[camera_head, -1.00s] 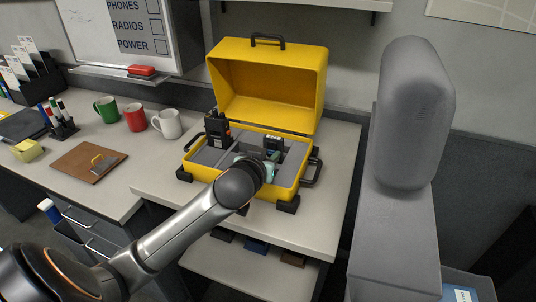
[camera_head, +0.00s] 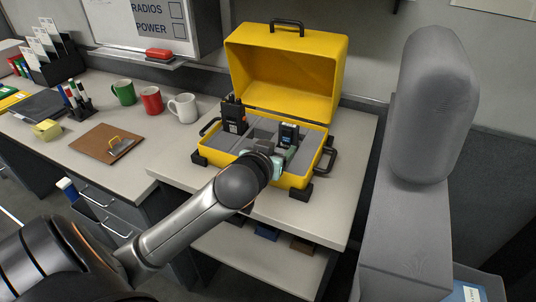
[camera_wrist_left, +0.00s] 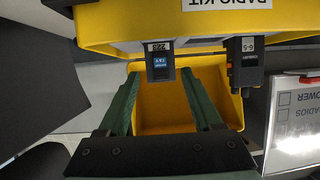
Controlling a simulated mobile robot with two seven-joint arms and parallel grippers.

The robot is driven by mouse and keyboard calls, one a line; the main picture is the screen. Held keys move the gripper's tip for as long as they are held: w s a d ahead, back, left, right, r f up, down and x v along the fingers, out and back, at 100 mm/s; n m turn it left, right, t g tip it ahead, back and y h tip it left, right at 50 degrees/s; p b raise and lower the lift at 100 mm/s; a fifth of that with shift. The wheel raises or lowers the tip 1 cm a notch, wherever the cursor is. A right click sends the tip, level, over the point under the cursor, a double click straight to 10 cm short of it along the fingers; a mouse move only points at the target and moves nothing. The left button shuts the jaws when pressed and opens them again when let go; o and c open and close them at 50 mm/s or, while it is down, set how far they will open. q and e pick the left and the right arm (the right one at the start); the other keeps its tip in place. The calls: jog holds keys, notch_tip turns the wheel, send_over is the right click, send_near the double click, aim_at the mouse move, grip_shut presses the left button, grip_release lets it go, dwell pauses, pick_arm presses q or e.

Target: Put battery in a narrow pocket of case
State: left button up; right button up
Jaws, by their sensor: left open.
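The battery (camera_head: 288,136) is a dark block with a blue label. It stands upright in the right part of the yellow case (camera_head: 212,146), in what looks like a narrow pocket; its lower end is hidden. It also shows in the left wrist view (camera_wrist_left: 160,63), with its blue label facing the camera. My left gripper (camera_head: 271,156) is at the case's front right, on the near side of the battery. In the left wrist view its green fingers (camera_wrist_left: 163,76) are spread wide, with a visible gap on either side of the battery. My right gripper is not in view.
A black radio (camera_head: 234,118) stands in the case's left part. The case lid (camera_head: 285,70) is open at the back, and a black side handle (camera_head: 327,158) sticks out right. Mugs (camera_head: 183,108) and a brown clipboard (camera_head: 105,143) lie left. The table (camera_head: 185,165) is clear at front left.

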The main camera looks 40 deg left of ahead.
pick_arm(q)
jog(key=p+v, duration=0.6)
jog(key=v, duration=0.1)
jog(key=shift+s, duration=0.2)
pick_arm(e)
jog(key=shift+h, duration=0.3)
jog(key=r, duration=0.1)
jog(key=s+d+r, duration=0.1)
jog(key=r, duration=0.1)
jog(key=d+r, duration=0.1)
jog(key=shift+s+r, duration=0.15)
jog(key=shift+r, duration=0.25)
pick_arm(q)
jog(key=shift+r, duration=0.1)
jog(key=s+d+f+m+g+h, duration=0.25)
jog(key=s+d+f+g, duration=0.2)
jog(key=s+f, duration=0.35)
jog(key=s+d+f+m+g+h, duration=0.25)
jog(key=s+d+f+g, duration=0.2)
jog(key=s+f, duration=0.45)
jog(key=w+d+f+t+h+p, duration=0.1)
jog(key=w+d+f+t, duration=0.3)
jog(key=f, duration=0.4)
jog(key=shift+w+f+t+h+p, duration=0.35)
jog(key=shift+t+p, duration=0.25)
jog(key=shift+p, duration=0.3)
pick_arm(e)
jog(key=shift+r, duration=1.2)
pick_arm(q)
jog(key=shift+r, duration=0.1)
